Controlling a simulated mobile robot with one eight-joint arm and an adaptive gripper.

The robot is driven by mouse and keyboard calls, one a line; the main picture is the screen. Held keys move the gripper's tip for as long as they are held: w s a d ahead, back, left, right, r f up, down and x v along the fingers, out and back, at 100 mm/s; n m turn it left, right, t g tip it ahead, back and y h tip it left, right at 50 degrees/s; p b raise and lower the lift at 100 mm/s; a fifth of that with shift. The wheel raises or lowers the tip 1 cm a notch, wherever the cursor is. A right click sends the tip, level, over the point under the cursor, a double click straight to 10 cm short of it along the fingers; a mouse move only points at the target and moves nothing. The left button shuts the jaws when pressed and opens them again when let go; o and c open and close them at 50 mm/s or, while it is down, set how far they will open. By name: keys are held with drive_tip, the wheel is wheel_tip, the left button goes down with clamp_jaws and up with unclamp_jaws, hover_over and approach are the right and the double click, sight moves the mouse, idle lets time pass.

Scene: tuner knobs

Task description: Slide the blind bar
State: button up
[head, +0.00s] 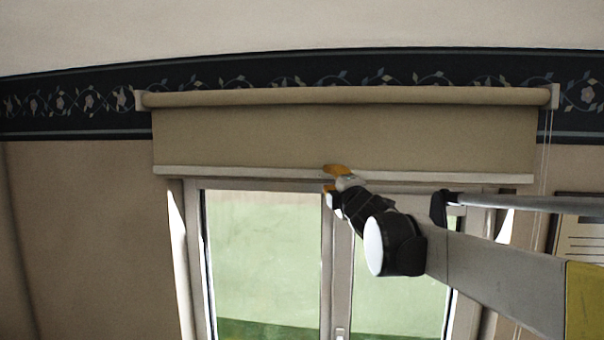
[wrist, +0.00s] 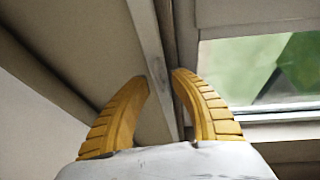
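The blind bar (head: 230,173) is a long pale strip along the lower edge of a partly lowered beige roller blind (head: 250,135), above the window. My gripper (head: 333,180) is at the bar's middle in the head view, one orange fingertip over the bar and the other just below it. In the wrist view the two yellow fingers of my gripper (wrist: 162,77) stand apart, with the bar (wrist: 150,45) running lengthwise through the gap between their tips. I see no clear grip on it; exact contact is hard to tell.
The blind's roller (head: 350,95) sits above, with a cord (head: 545,150) at its right end. A window frame (head: 335,240) with two panes lies below and behind my gripper. A framed sheet (head: 580,235) hangs at far right. The wall left of the window is clear.

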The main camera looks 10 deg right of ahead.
drive_tip(key=shift+w+a, duration=0.1)
drive_tip(key=shift+w, duration=0.6)
drive_tip(key=shift+r, duration=0.1)
clamp_jaws()
wheel_tip(320, 180, down, 47)
drive_tip(key=b, duration=3)
unclamp_jaws()
drive_tip(key=shift+s, duration=0.15)
